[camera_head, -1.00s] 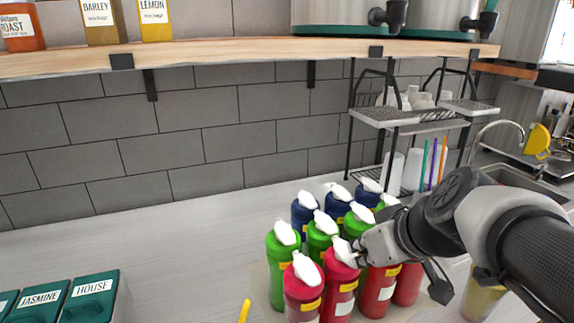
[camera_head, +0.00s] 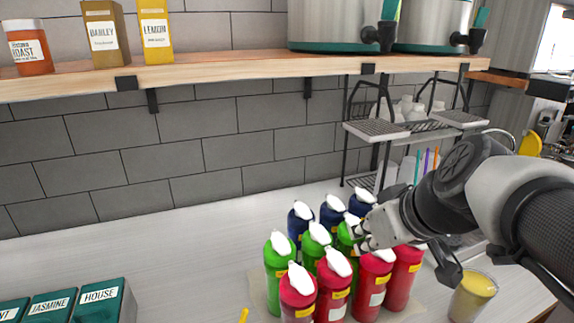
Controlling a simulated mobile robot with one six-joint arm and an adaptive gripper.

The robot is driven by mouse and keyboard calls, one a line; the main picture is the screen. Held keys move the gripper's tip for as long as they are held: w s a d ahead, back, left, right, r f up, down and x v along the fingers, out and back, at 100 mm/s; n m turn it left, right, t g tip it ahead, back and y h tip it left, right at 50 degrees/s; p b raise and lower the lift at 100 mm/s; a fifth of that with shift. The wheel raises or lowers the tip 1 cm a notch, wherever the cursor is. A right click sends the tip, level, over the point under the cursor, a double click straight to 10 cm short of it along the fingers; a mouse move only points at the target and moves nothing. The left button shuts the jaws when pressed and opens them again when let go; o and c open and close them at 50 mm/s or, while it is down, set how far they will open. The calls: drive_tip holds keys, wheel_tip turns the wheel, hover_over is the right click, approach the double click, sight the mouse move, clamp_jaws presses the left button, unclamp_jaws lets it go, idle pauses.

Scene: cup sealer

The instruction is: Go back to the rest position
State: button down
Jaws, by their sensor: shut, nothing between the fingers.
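My gripper (camera_head: 368,236) is shut and empty, seen at the end of my arm, which reaches in from the right. Its fingertips are among the white pump tops of the syrup bottles, in front of a green bottle (camera_head: 346,254); whether they touch a pump top I cannot tell. A cup of yellow liquid (camera_head: 472,297) stands upright on the counter below my arm, apart from the gripper.
Red bottles (camera_head: 335,291), green bottles (camera_head: 277,268) and blue bottles (camera_head: 300,221) stand close together. A wire rack (camera_head: 375,130) is behind my arm. A wooden shelf (camera_head: 220,71) overhangs the back. Teal boxes (camera_head: 98,300) sit front left; the left counter (camera_head: 150,255) is clear.

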drive_tip(key=v, duration=0.5)
drive_tip(key=s+a+f+m+g+h, duration=0.2)
drive_tip(key=s+f+m, duration=0.1)
drive_tip(key=s+f, duration=1)
drive_tip(key=shift+s+m+g+p, duration=0.3)
drive_tip(key=shift+s+g+p, duration=0.1)
drive_tip(key=shift+s, duration=0.4)
drive_tip(key=shift+a, duration=0.1)
